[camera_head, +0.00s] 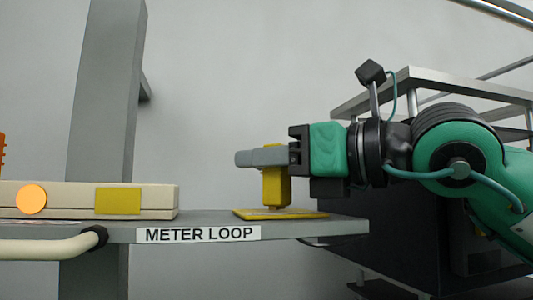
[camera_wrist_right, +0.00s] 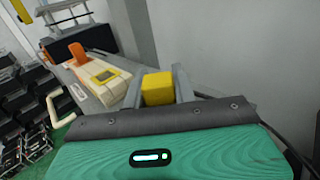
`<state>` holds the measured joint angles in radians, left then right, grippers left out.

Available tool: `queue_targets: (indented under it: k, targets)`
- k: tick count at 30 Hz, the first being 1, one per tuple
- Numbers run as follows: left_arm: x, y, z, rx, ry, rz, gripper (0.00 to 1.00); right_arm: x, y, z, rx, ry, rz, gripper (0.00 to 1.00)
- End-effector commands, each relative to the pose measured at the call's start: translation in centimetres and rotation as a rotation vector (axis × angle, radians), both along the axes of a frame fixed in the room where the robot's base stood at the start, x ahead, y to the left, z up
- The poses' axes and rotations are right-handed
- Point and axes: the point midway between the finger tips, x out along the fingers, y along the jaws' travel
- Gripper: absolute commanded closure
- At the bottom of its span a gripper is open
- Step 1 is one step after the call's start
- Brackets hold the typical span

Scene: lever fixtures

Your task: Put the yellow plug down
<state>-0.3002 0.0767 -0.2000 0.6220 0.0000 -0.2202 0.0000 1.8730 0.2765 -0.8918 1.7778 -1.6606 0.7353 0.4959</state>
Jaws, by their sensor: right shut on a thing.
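The yellow plug (camera_head: 277,190) is upright between the fingers of my right gripper (camera_head: 262,157), which is shut on its upper part. Its narrow lower end is just over or on a flat yellow pad (camera_head: 315,214) on the shelf; I cannot tell whether they touch. In the right wrist view the plug's yellow top (camera_wrist_right: 158,89) shows between the two grey fingers of the right gripper (camera_wrist_right: 159,84). My left gripper is in neither view.
The grey shelf (camera_head: 345,227) carries a METER LOOP label (camera_head: 198,234). A beige box (camera_head: 150,197) with an orange disc and yellow patch stands left of the pad, with a gap between. An orange lever (camera_wrist_right: 78,52) rises from it. A grey post (camera_head: 105,90) stands behind.

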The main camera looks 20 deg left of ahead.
Motion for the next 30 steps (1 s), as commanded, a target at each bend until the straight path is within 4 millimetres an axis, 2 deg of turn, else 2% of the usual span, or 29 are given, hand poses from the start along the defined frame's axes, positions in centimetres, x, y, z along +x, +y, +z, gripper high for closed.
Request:
queue_targets:
  k: [10,11,14,26,30]
  targets:
    - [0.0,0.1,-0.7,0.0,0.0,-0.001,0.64,0.0,0.0,-0.4,0.001,0.0,0.0,0.96]
    - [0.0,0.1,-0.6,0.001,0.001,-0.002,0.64,0.0,0.0,-0.3,0.001,0.0,0.0,0.71]
    - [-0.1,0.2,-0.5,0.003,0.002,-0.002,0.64,0.0,0.0,-0.2,0.0,0.0,0.0,0.52]
    - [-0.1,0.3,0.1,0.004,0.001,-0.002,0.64,0.0,0.0,0.2,0.0,0.0,0.0,0.51]
    - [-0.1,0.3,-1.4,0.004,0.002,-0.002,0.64,-0.3,-2.1,-0.4,0.003,0.0,-0.002,0.51]
